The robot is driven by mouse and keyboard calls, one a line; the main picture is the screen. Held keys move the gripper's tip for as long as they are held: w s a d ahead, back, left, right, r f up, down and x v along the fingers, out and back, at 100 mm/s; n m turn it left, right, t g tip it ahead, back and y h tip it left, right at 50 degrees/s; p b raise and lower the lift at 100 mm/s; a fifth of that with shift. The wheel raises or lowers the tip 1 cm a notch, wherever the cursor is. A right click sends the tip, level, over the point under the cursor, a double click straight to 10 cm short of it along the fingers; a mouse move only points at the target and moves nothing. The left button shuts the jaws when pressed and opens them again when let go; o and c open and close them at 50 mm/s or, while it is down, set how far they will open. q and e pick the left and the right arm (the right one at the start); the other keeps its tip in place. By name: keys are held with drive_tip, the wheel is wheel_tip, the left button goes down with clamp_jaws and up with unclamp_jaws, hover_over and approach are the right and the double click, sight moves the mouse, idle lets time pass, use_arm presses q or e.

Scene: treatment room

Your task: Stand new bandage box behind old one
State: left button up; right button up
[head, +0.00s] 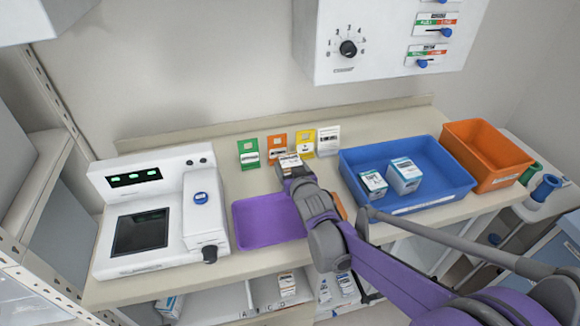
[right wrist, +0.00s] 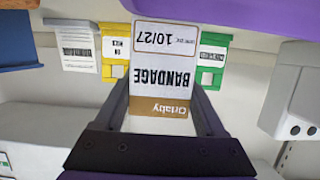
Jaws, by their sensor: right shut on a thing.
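My right gripper (head: 296,180) is shut on a white and brown bandage box (head: 288,160). It holds the box above the counter, in front of the coloured card holders. In the right wrist view the box (right wrist: 165,75) sits between the two fingers, its label upside down and reading "BANDAGE 10/27". On the lower shelf, a small white box with a brownish label (head: 287,284) stands near the letters C and D; its print is too small to read, so I cannot tell whether it is the old bandage box. My left gripper is not in view.
A purple tray (head: 262,232) lies empty beside a white device (head: 150,228). A blue bin (head: 440,190) holds two boxes, with an orange bin (head: 470,140) to its right. More boxes (head: 346,284) stand on the lower shelf, partly hidden by my arm. The counter's front edge overhangs this shelf.

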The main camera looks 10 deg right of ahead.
drive_tip(key=o, duration=1)
drive_tip(key=shift+f, duration=0.15)
drive_tip(key=o, duration=0.4)
drive_tip(key=shift+s+r, duration=0.2)
drive_tip(key=shift+r, duration=0.1)
drive_tip(key=p+v, duration=0.1)
drive_tip(key=v, duration=1.1)
drive_tip(key=s+d+f+g, duration=0.1)
drive_tip(key=s, duration=0.1)
drive_tip(key=s+f+g, duration=0.1)
drive_tip(key=s+f, duration=0.1)
drive_tip(key=s, duration=0.1)
drive_tip(key=s+d+f+g+h, duration=0.1)
drive_tip(key=s+f, duration=0.1)
drive_tip(key=s, duration=0.1)
drive_tip(key=shift+d+f+m+g, duration=0.15)
drive_tip(key=shift+d+m+g, duration=0.15)
drive_tip(key=shift+g, duration=0.1)
drive_tip(key=s+f+g, duration=0.3)
drive_tip(key=s, duration=0.4)
drive_tip(key=s+f+g, duration=0.2)
drive_tip(key=s+f, duration=0.2)
drive_tip(key=s, duration=0.4)
drive_tip(key=shift+s+g, duration=0.2)
drive_tip(key=shift+g, duration=0.2)
